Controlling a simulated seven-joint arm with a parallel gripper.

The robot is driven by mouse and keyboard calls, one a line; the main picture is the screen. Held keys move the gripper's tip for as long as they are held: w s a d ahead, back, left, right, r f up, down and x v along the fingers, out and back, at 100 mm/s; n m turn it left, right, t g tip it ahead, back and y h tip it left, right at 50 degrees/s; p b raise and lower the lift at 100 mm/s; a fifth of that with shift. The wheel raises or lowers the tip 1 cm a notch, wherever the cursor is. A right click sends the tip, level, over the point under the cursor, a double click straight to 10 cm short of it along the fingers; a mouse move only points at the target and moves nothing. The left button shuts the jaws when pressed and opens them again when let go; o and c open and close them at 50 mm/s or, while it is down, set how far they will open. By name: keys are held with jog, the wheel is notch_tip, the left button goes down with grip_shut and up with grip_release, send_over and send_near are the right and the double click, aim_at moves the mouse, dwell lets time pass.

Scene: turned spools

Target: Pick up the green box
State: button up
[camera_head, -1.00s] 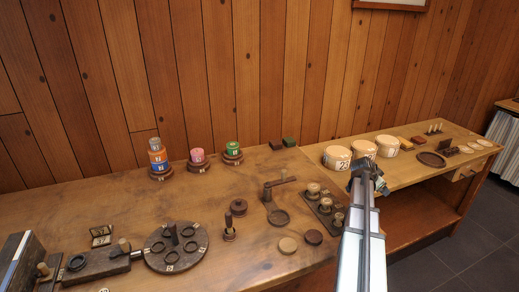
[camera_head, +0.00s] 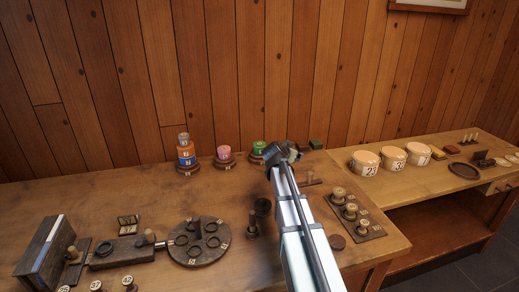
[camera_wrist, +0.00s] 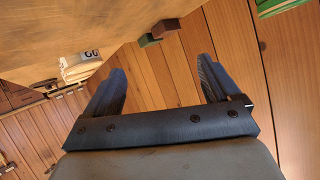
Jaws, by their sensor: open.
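The green box (camera_head: 316,144) is a small dark green block at the back of the main table, by the wooden wall. A reddish-brown block (camera_head: 301,146) sits just left of it. My gripper (camera_head: 283,152) is in front and to the left of the two blocks in the head view, partly covering that area. In the wrist view the green box (camera_wrist: 150,40) lies ahead of the open fingers (camera_wrist: 160,68), with the brown block (camera_wrist: 165,28) beside it. The jaws are empty, apart from both blocks.
Stacked spools stand left of my gripper: blue and orange (camera_head: 186,155), pink (camera_head: 224,155) and green (camera_head: 259,149). A round dark tray (camera_head: 199,240) and a knobbed board (camera_head: 355,216) lie nearer. Lidded pots (camera_head: 393,157) stand on the right table.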

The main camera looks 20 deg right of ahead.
aim_at(259, 146)
jog(key=w+a+n+t+y, duration=0.25)
jog(key=a+n, duration=0.25)
jog(key=a, duration=1)
jog(key=shift+h, duration=0.55)
jog(key=x, duration=0.9)
jog(key=r+x, duration=0.1)
jog(key=x, duration=0.4)
jog(key=shift+w+f, duration=0.1)
jog(key=shift+w, duration=0.25)
jog(key=shift+a, duration=0.1)
jog(key=c, duration=1)
